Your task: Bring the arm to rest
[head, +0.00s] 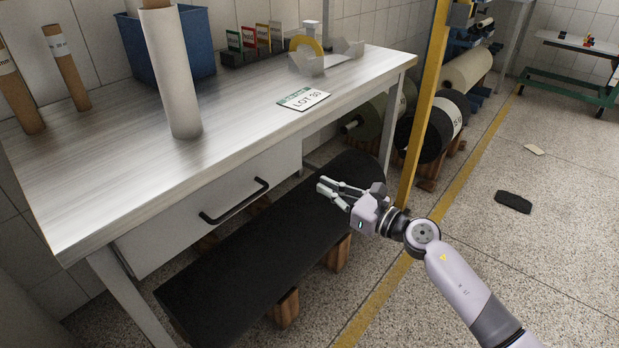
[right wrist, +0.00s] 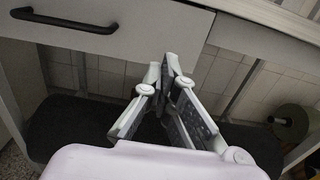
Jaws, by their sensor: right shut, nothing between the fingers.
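My right gripper (head: 322,187) is in front of the workbench, out past its front edge and below the level of its top. It is shut with nothing between the fingers. In the right wrist view its fingertips (right wrist: 170,66) meet in front of the drawer front (right wrist: 120,40). The right arm reaches in from the lower right of the head view. The left gripper is not in view.
The workbench (head: 80,185) carries a white roll (head: 172,80), a blue bin (head: 195,45) and a LOT 30 card (head: 303,98). Its drawer has a black handle (head: 235,202). A black roll (head: 235,275) lies below. A yellow post (head: 425,110) stands behind the arm. Floor at right is mostly clear.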

